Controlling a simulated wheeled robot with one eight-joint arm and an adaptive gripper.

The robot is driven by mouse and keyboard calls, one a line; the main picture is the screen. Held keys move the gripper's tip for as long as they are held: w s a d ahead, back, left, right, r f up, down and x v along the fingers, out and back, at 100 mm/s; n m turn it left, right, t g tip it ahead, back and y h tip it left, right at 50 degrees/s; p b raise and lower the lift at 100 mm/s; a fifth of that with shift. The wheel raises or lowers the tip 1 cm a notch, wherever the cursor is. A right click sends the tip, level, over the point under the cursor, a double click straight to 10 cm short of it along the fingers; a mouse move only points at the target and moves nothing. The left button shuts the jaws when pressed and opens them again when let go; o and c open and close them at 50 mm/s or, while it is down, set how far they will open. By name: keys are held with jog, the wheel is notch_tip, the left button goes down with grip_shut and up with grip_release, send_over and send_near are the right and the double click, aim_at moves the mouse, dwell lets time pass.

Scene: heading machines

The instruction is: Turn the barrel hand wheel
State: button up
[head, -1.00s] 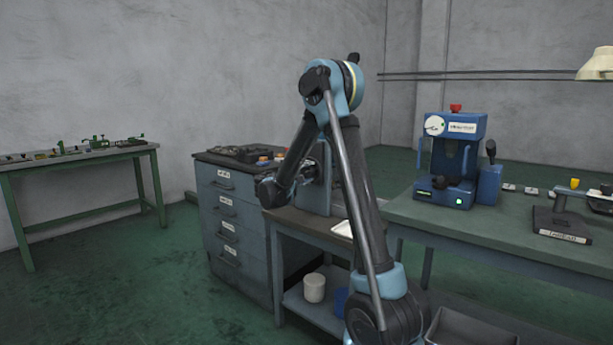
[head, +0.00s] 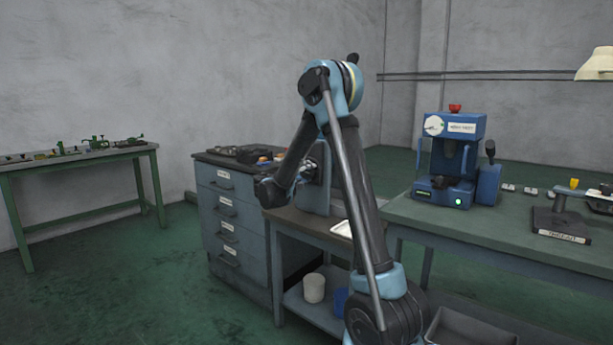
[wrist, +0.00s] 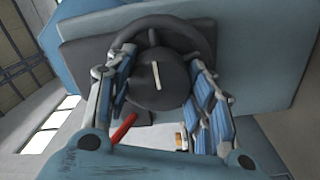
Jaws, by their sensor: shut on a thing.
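The hand wheel (wrist: 199,36) is a dark ring with a large round dark hub (wrist: 160,82) that bears a white line. In the wrist view it fills the middle, in front of a blue-grey machine body (wrist: 255,60). My gripper (wrist: 155,85) has one finger on each side of the hub and is shut on it. A red bar (wrist: 123,128) shows below the hub, at lower left. In the head view my gripper (head: 306,172) is at the upright grey machine plate (head: 322,185) on a low bench, and my arm hides much of the wheel.
A grey drawer cabinet (head: 229,218) stands left of the low bench. A green-topped table (head: 480,232) with a blue machine (head: 455,160) is on the right. The floor at left is open.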

jog(key=shift+f, duration=0.1)
jog(key=o, duration=1.1)
jog(key=shift+a, duration=0.1)
jog(key=shift+c, duration=0.2)
jog(key=v, duration=1.1)
jog(key=shift+s+a, duration=0.3)
